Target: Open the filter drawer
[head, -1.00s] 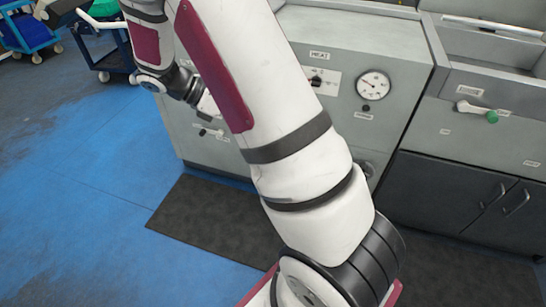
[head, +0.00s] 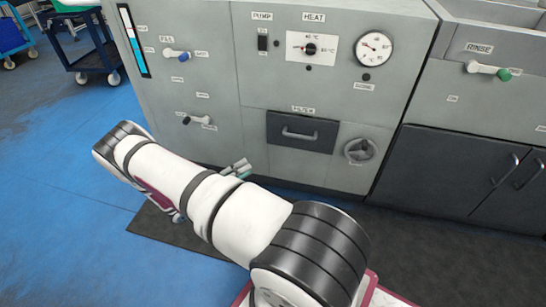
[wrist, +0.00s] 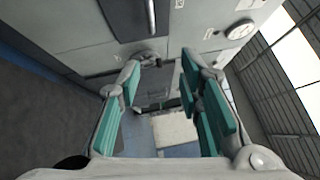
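The filter drawer (head: 283,146) is a dark rectangular front with a light bar handle (head: 299,133), set in the grey machine below a FILTER label. It looks closed, level with the panel. In the wrist view the drawer (wrist: 122,15) and its handle (wrist: 151,16) are at the top, left of centre. My gripper (head: 239,171) is low in front of the machine, left of and below the drawer in the head view, partly hidden by my arm. In the wrist view my gripper (wrist: 160,68) is open, its teal-padded fingers apart with nothing held. The handle lies beyond the fingertips.
A round knob (head: 360,150) is right of the drawer and shows between the fingers in the wrist view (wrist: 147,59). Small levers (head: 177,54) stick out at the left. A sink unit with dark cupboards (head: 450,180) stands at the right. Blue floor (head: 60,200) is open at left.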

